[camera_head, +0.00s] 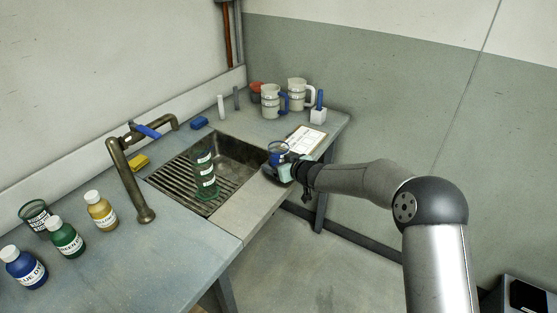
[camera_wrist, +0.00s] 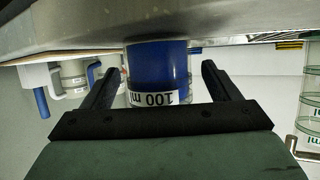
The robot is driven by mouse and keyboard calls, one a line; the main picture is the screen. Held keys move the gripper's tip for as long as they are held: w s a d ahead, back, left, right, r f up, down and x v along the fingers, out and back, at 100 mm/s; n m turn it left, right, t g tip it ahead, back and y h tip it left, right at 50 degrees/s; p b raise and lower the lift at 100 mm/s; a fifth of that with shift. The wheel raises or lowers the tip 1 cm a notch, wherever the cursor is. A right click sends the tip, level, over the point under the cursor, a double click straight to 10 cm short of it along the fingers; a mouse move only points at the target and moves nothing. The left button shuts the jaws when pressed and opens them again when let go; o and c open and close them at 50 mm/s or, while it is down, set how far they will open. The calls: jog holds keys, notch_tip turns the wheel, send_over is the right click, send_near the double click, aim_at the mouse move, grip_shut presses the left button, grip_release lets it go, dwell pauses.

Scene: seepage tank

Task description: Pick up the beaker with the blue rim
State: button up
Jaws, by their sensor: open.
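The beaker with the blue rim (camera_head: 278,147) stands at the front edge of the counter, just right of the sink. In the wrist view, which is upside down, it shows as a blue body (camera_wrist: 156,62) with an inverted "100 ml" label. My gripper (camera_wrist: 160,72) is open, with one dark finger on each side of the beaker and a visible gap to both. In the head view my gripper (camera_head: 286,168) is right by the beaker and covers its lower part. I cannot tell whether the palm touches it.
A green-marked beaker (camera_head: 204,172) stands in the sink (camera_head: 240,155). A clipboard (camera_head: 305,140), two mugs (camera_head: 271,101) and a white block with a blue-handled tool (camera_head: 318,115) are behind. A brass tap (camera_head: 125,175), several bottles (camera_head: 66,238) and a dark-rimmed beaker (camera_head: 35,214) are left.

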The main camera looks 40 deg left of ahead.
jog(key=shift+w+a+f, duration=0.15)
jog(key=shift+a, duration=0.25)
jog(key=shift+c, duration=0.3)
jog(key=c, duration=1.1)
jog(key=shift+c, duration=0.2)
jog(key=shift+r, duration=0.25)
